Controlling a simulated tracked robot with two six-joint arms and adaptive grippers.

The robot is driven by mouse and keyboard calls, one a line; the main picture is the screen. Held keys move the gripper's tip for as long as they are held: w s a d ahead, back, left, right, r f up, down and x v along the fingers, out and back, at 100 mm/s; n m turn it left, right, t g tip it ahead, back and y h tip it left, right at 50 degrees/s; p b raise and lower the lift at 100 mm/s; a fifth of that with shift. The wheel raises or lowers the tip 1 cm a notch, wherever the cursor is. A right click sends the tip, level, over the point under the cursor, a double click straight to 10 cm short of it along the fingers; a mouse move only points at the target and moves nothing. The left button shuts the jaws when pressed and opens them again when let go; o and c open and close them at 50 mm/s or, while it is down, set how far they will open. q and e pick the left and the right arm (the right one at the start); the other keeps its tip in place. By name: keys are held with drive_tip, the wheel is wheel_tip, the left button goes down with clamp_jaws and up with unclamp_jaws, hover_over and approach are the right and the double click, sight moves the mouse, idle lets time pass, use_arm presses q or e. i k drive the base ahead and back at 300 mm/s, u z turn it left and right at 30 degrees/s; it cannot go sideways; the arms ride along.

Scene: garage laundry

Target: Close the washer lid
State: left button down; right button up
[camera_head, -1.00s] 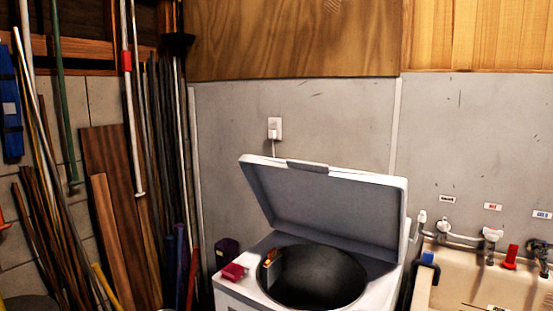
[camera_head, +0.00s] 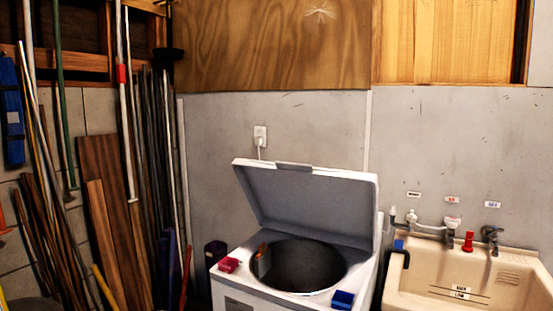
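The white washer (camera_head: 246,302) stands low in the middle of the head view, against the grey wall. Its lid (camera_head: 305,200) is open and tilted up toward the back, with the grey inner face showing. The round dark drum opening (camera_head: 303,266) is uncovered, with a small orange and grey item (camera_head: 263,258) at its left side. Neither of my grippers is in the picture.
A red object (camera_head: 229,265) and a blue object (camera_head: 343,299) lie on the washer top. A beige sink (camera_head: 470,282) with taps stands at the right. Boards and poles (camera_head: 110,200) lean at the left.

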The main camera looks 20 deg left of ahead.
sight(334, 206)
drive_tip(key=z, duration=0.1)
drive_tip(key=i, duration=0.9)
drive_tip(key=u, duration=0.05)
